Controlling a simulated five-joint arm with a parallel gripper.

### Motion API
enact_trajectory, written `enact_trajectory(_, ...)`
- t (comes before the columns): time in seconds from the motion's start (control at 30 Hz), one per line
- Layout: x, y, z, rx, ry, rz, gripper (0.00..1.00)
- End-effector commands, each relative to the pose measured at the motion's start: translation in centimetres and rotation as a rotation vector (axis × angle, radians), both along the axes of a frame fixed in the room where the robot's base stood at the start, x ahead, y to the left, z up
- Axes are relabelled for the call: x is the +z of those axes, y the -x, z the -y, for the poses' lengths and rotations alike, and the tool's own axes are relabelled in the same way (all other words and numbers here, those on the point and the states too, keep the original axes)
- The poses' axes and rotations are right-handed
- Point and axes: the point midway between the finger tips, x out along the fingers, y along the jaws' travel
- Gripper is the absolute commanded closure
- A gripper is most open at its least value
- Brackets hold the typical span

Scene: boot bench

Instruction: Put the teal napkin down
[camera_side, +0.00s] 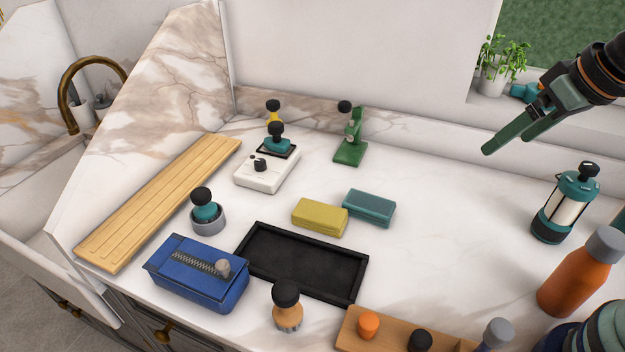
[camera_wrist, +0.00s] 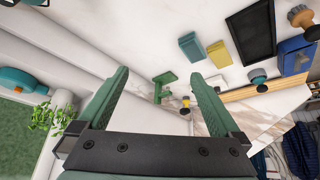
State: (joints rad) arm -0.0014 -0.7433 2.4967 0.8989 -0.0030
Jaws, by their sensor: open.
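The teal napkin (camera_side: 369,208) is a folded block lying flat on the white marble counter. A yellow napkin (camera_side: 319,217) lies just left of it in the side view; I cannot tell whether they touch. In the wrist view the teal napkin (camera_wrist: 192,46) is at the upper middle, beside the yellow napkin (camera_wrist: 219,54). My gripper (camera_side: 507,145) is open and empty, raised high above the counter at the right, well apart from the napkin. Its two green fingers (camera_wrist: 158,75) stand wide apart in the wrist view with nothing between them.
A black tray (camera_side: 262,284) lies in front of the napkins, with a blue box (camera_side: 197,271) at its left. A green stand (camera_side: 350,150) is behind. A lantern (camera_side: 566,204) and an orange bottle (camera_side: 580,272) stand at right. Counter right of the teal napkin is clear.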

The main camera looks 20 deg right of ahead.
Motion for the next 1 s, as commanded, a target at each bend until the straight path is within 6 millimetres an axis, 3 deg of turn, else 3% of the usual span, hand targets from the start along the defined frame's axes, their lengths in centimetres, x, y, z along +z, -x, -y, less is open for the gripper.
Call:
enact_trajectory(0.57, 0.2, -0.5, -0.2, 0.016, 0.005, -0.015, 0.00)
enact_trajectory(0.77, 0.5, -3.6, -1.5, 0.121, 0.038, -0.096, 0.00)
enact_trajectory(1.0, -0.6, -8.7, -4.0, 0.288, 0.085, -0.212, 0.00)
